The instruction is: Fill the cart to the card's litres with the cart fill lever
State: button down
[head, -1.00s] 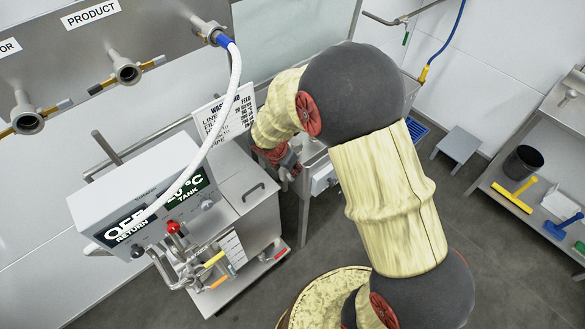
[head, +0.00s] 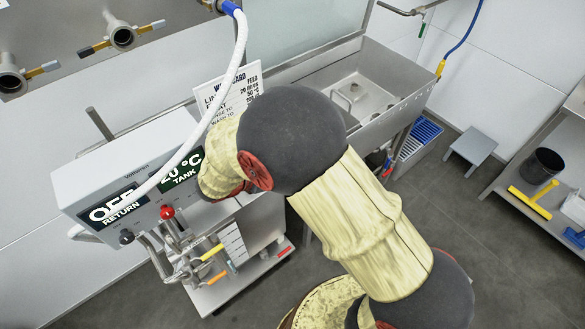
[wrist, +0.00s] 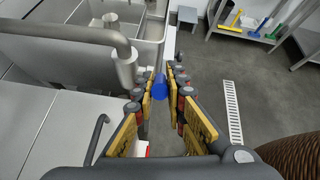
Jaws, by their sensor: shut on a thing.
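The cart is a grey steel unit (head: 130,165) at lower left in the head view. Its displays read OFF over RETURN and 20 °C over TANK (head: 180,172). The work card (head: 235,88) stands behind it, partly hidden by my arm. Its FEED column seems to read 20 litres. My gripper (wrist: 161,90) shows in the wrist view, shut on a small blue handle (wrist: 159,82) between its fingertips. Whether this is the cart fill lever I cannot tell. In the head view my arm hides my gripper and the blue handle.
A red knob (head: 166,211), a black knob (head: 126,237) and yellow (head: 211,252) and orange handles (head: 217,277) are on the cart's front. A steel sink (head: 365,100) stands behind my arm. A curved steel pipe (wrist: 80,33) runs left of my gripper.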

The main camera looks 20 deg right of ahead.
notch_tip(320, 180, down, 7)
jog(key=a+t+h+b, duration=0.3)
jog(key=h+b, duration=0.1)
jog(key=h, duration=0.4)
jog(key=shift+s+f+n+h, duration=0.2)
jog(key=shift+s+n+h, duration=0.1)
jog(key=shift+s, duration=0.15)
jog(key=shift+b, duration=0.3)
jog(key=c, duration=2.1)
grip_release()
jog(key=shift+c, duration=0.2)
jog(key=shift+o, duration=1.2)
jog(key=shift+o, duration=0.5)
